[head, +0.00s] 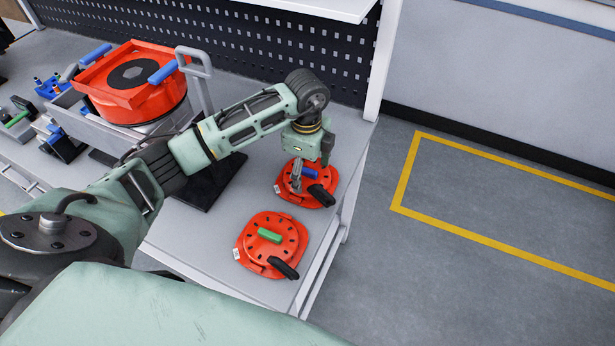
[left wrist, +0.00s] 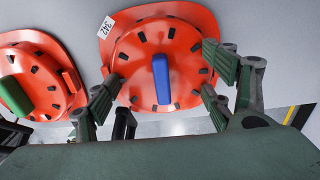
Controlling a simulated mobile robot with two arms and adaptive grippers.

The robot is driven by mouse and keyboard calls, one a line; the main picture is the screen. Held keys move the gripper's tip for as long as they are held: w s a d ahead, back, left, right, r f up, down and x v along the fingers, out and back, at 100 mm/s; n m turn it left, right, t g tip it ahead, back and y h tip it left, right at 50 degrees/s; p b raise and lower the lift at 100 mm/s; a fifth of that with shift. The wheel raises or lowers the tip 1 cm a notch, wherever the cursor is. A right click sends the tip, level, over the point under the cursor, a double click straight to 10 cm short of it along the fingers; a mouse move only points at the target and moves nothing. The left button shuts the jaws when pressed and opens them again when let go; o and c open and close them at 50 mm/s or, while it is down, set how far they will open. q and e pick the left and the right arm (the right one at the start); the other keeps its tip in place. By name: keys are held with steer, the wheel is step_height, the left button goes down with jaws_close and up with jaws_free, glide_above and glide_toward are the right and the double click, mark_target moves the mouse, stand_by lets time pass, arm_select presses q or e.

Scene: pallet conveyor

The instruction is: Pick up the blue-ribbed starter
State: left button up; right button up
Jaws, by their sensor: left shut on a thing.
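The blue-ribbed starter (head: 318,194) is a round red part with dark slots, a blue rib across its middle and a black handle. It is at the right end of the table, and I cannot tell whether it is raised off the top. In the left wrist view the starter (left wrist: 183,47) with a "342" label is between the fingers of the gripper (left wrist: 165,82). My right gripper is not in view.
A green-ribbed red starter (head: 251,236) lies nearer on the same table (head: 190,240); it also shows in the left wrist view (left wrist: 45,65). A large red housing (head: 120,100) stands on the left. A black perforated panel (head: 230,40) backs the table. The floor to the right is clear.

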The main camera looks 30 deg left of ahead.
mark_target(307, 171)
arm_select(q)
steer(key=shift+s+f, duration=0.1)
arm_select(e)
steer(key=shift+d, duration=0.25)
